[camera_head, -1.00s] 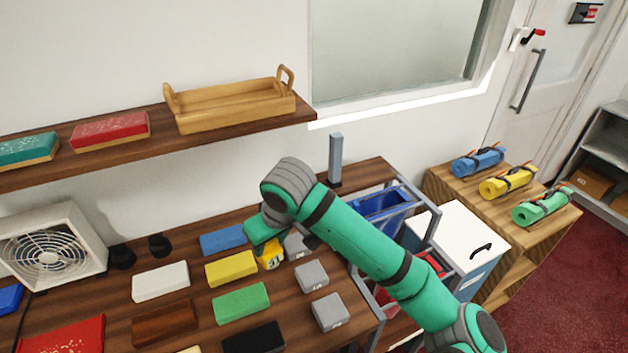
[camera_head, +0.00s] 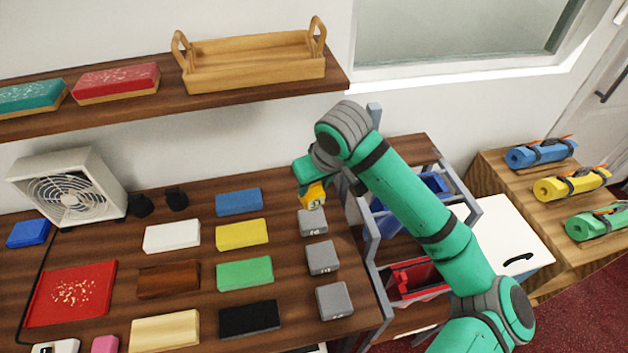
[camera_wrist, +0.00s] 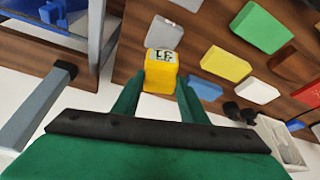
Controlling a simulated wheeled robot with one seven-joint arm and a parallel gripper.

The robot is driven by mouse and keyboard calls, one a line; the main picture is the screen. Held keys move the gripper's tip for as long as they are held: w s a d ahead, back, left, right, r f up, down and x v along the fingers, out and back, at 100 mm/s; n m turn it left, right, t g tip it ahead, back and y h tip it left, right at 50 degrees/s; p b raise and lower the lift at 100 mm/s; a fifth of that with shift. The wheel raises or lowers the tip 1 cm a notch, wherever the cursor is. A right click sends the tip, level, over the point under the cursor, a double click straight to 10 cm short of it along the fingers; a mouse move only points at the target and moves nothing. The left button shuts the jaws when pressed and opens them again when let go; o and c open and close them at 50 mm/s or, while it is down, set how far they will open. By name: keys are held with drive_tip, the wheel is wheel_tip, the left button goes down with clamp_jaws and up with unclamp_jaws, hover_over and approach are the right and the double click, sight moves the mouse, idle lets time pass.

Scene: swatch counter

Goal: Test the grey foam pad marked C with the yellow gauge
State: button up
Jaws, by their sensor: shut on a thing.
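My gripper (camera_wrist: 160,88) is shut on the yellow gauge (camera_wrist: 160,74), a small block with dark digits on a pale display. In the head view the gauge (camera_head: 312,196) is at the far end of a column of three grey foam pads. The far grey pad (camera_head: 313,223) is right in front of it; I cannot tell whether they touch. The middle grey pad (camera_head: 322,258) and near grey pad (camera_head: 334,300) lie closer. Their small marks are too blurred to read, so I cannot tell which is C. In the wrist view a grey pad (camera_wrist: 172,38) lies just beyond the gauge.
Blue (camera_head: 239,202), yellow (camera_head: 242,234), green (camera_head: 245,273) and black (camera_head: 249,319) blocks lie left of the pads. A metal rack with a blue bin (camera_head: 428,187) and a red bin (camera_head: 415,278) stands to the right. A shelf holds a wooden tray (camera_head: 255,80).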

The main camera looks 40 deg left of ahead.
sight(317, 198)
drive_tip(key=shift+f, duration=2.75)
drive_tip(key=shift+f, duration=0.5)
drive_tip(key=shift+r, duration=3.5)
drive_tip(key=shift+d, duration=0.1)
